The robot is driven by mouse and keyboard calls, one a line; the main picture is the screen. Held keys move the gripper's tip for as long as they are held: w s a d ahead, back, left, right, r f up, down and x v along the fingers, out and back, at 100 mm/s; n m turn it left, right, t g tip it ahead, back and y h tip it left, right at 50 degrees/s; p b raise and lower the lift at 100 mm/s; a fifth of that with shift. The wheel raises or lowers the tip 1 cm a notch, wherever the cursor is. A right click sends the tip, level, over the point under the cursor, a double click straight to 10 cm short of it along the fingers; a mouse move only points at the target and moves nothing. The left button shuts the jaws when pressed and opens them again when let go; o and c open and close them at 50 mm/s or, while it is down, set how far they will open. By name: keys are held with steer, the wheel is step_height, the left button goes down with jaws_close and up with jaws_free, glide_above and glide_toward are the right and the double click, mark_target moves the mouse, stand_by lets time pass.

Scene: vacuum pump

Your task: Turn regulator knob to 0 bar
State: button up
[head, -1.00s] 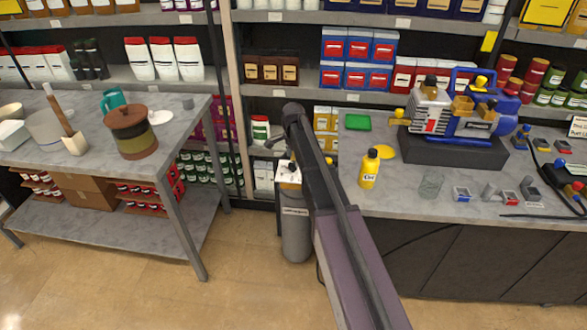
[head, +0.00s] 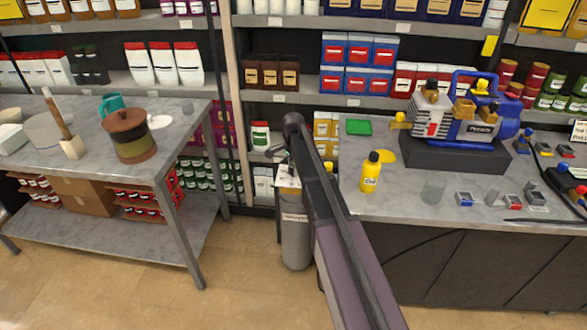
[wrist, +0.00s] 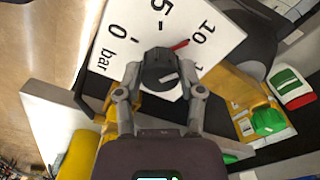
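The regulator's white dial plate (wrist: 205,55) shows in the wrist view with 0 bar, 5 and 10 printed on it. Its dark round knob (wrist: 158,76) is in the middle, and a red pointer (wrist: 180,45) points close to the 10. My gripper (wrist: 160,70) faces the knob, with one finger on each side of it; I cannot tell whether the fingers press on it. In the head view a grey gas cylinder (head: 296,235) stands in the gap between the two tables. My arm hides most of its top and my gripper there.
The right counter (head: 405,208) holds a yellow bottle (head: 370,175), a glass, a blue pump (head: 470,115) and small parts. The left table (head: 185,135) holds pots. In the wrist view a yellow body (wrist: 232,92) with a green part (wrist: 268,121) lies right of the knob.

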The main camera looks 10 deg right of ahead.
jaws_close()
steer(key=shift+n, duration=0.4)
steer(key=n, duration=1)
steer(key=shift+n, duration=0.3)
steer(key=n, duration=0.6)
steer(key=shift+s, duration=0.1)
steer(key=n, duration=0.6)
steer(key=shift+a+n, duration=0.1)
steer(key=shift+n, duration=0.2)
